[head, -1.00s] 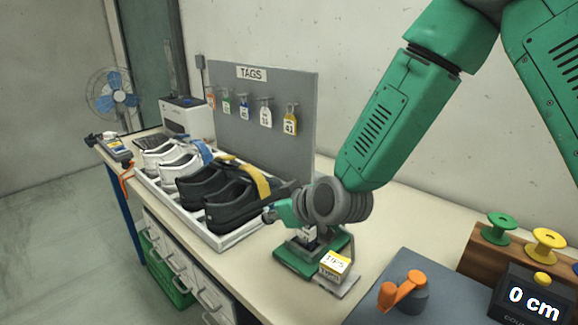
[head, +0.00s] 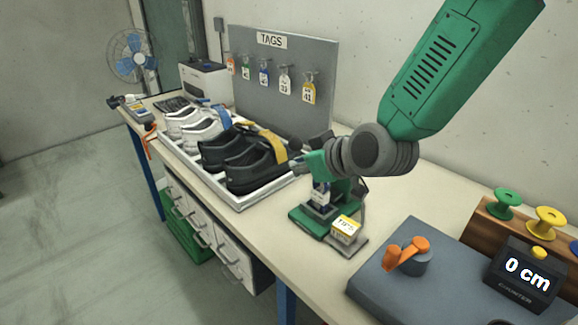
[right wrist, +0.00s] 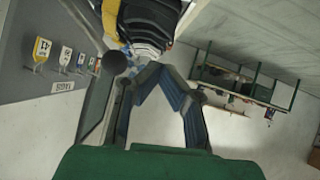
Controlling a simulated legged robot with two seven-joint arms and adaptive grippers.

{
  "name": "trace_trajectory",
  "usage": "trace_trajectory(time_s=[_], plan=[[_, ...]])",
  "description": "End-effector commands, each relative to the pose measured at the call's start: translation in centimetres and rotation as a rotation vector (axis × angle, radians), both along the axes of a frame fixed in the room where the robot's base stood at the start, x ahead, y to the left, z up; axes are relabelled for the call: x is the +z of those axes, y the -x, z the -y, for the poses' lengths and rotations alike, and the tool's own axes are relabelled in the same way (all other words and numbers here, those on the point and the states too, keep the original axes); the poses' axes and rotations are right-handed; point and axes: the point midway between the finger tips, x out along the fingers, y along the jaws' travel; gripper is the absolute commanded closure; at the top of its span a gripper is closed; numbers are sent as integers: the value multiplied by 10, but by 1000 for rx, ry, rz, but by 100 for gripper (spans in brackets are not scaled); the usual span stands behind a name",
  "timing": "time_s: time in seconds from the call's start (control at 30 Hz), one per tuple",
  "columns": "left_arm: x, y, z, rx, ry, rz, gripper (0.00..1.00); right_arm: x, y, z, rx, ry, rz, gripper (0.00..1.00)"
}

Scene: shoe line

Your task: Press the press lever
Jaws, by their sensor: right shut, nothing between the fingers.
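The press (head: 312,222) has a green base and stands on the workbench, right of the shoe tray. A dark round knob (head: 295,143), which looks like the end of the press lever, shows above and left of the base. My right gripper (head: 292,167) is shut and empty, its fingertips just below the knob. In the right wrist view the knob (right wrist: 110,62) is left of the closed fingertips (right wrist: 152,72), and a gap shows between them. My wrist hides part of the press and lever. My left gripper is not in view.
A white tray (head: 240,204) holds white and black shoes. The TAGS board (head: 285,65) stands behind, with hanging tags. A yellow-and-white box (head: 346,228) sits at the press's front right. A counter (head: 524,275) reading 0 cm and an orange crank (head: 407,252) are at the right.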

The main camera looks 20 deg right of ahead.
Motion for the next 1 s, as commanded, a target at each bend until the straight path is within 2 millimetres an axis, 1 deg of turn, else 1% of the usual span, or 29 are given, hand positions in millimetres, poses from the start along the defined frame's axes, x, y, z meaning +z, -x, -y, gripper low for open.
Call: trace_trajectory(time_s=[0.03, 0.1, 0.2, 0.3, 1.0], plan=[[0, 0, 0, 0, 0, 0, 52, 7, 8, 3, -1, -1, 2, 100], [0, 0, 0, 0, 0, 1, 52, 13, 18, 5, -2, -2, 3, 100], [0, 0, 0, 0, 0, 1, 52, 21, 29, 8, -2, -2, 4, 100], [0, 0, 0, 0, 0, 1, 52, 25, 35, 9, -2, -2, 4, 100], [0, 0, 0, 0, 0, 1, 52, 27, 37, 9, -3, -1, 4, 100]])
